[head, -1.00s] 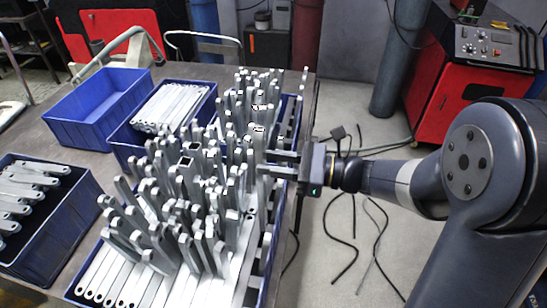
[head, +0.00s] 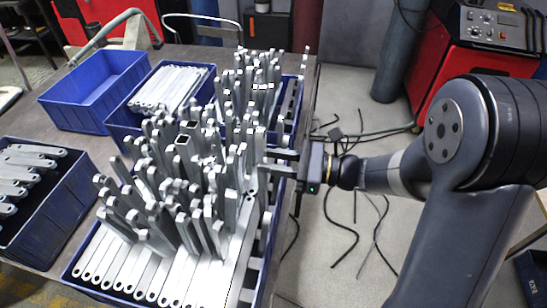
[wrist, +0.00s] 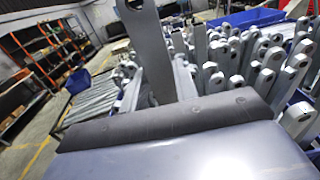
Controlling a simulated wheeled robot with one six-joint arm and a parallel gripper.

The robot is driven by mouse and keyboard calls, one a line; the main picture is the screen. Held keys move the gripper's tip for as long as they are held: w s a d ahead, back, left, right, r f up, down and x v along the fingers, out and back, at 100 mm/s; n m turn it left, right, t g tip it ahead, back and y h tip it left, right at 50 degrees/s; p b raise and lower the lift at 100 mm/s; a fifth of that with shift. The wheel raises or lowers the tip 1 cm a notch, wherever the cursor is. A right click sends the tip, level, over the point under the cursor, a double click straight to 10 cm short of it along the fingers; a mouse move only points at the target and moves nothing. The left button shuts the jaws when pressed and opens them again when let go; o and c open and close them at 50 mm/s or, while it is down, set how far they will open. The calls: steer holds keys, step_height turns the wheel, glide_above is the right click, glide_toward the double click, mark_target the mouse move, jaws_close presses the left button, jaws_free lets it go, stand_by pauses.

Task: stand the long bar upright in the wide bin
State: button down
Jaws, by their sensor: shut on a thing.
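The wide bin (head: 90,296) is a long blue bin on the table, packed with many grey metal bars with holed, rounded ends. Most stand upright in it; a row lies flat at its near end. My gripper (head: 270,160) is at the bin's right side, above the rim, its fingers pointing left. It is shut on a grey bar (wrist: 140,55), which stands roughly upright in the wrist view with a hole near its top. In the head view the held bar is hard to separate from the others, and its lower end is hidden.
An empty blue bin (head: 62,112) stands at the back left. A smaller blue bin of flat bars (head: 170,88) is beside it. Another bin of flat bars (head: 75,205) is at the left. A red machine (head: 470,60) and floor cables (head: 345,240) are at the right.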

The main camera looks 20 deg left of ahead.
mark_target(266, 193)
steer(key=shift+f+b, duration=4.7)
steer(key=shift+f, duration=1.35)
steer(key=c, duration=1)
jaws_free()
steer(key=shift+f, duration=0.1)
steer(key=d, duration=0.3)
steer(key=d+b, duration=0.1)
steer(key=d, duration=0.3)
steer(key=w+d, duration=0.1)
steer(key=d, duration=0.2)
steer(key=shift+w+d+b, duration=0.1)
steer(key=shift+d+b, duration=0.3)
steer(key=shift+a, duration=0.15)
